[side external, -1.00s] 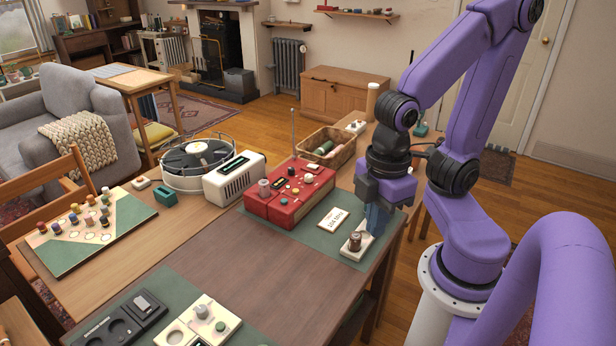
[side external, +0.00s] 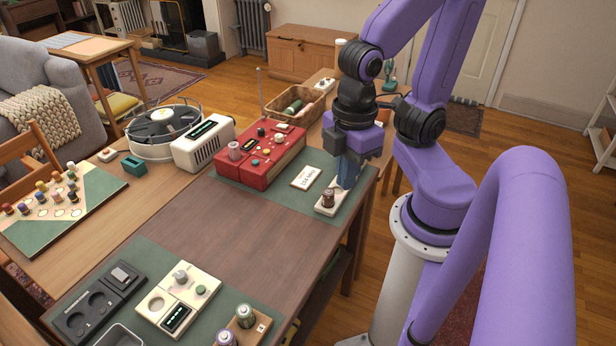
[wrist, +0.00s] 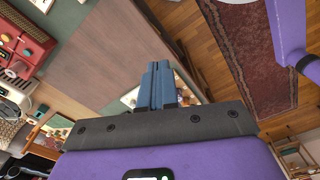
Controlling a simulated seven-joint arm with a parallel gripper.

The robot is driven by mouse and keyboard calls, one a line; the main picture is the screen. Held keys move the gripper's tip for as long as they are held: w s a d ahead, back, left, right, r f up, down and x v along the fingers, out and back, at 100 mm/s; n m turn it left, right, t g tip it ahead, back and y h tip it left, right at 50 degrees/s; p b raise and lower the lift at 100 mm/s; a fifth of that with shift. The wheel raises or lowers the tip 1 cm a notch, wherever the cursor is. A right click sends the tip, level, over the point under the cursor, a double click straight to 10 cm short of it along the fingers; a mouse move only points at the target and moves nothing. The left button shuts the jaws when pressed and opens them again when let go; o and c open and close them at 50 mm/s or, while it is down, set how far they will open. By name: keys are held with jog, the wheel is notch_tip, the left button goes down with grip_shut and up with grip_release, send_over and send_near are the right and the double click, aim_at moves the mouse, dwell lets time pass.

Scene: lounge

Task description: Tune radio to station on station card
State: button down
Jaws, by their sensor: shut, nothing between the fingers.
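The red radio (side external: 262,155) stands on the green mat at the table's far side, with several knobs and buttons on top and a thin upright aerial. It also shows at the left edge of the wrist view (wrist: 20,50). A white card (side external: 306,177) with dark print too small to read lies on the mat right of the radio; I take it as the station card. My gripper (side external: 345,184) is right of the card, above and behind a small white block with a brown knob (side external: 327,201). Its blue fingers (wrist: 158,68) are shut and empty.
A cream device with a dark display (side external: 203,143) stands left of the radio, beside a round turntable-like unit (side external: 160,128). A wicker basket (side external: 296,104) is behind the radio. Panels with knobs and jars occupy the near mat. The brown tabletop between (side external: 200,225) is clear.

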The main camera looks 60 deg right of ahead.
dwell(0.4)
jog(key=c, duration=1.1)
grip_release()
jog(key=shift+w+a, duration=0.1)
jog(key=shift+w, duration=0.05)
jog(key=shift+c, duration=0.2)
jog(key=o, duration=0.3)
jog(key=shift+m, duration=0.9)
jog(key=w, duration=0.4)
jog(key=w+r, duration=0.1)
jog(key=w, duration=0.7)
jog(key=shift+a+r, duration=0.3)
jog(key=shift+a, duration=0.1)
jog(key=shift+o, duration=0.2)
jog(key=w+d+m, duration=0.1)
jog(key=w+d, duration=0.5)
jog(key=w, duration=0.6)
jog(key=m, duration=0.3)
send_over(280, 135)
notch_tip(280, 135, down, 5)
notch_tip(280, 135, down, 17)
jog(key=shift+a, duration=0.1)
jog(key=c, duration=1.1)
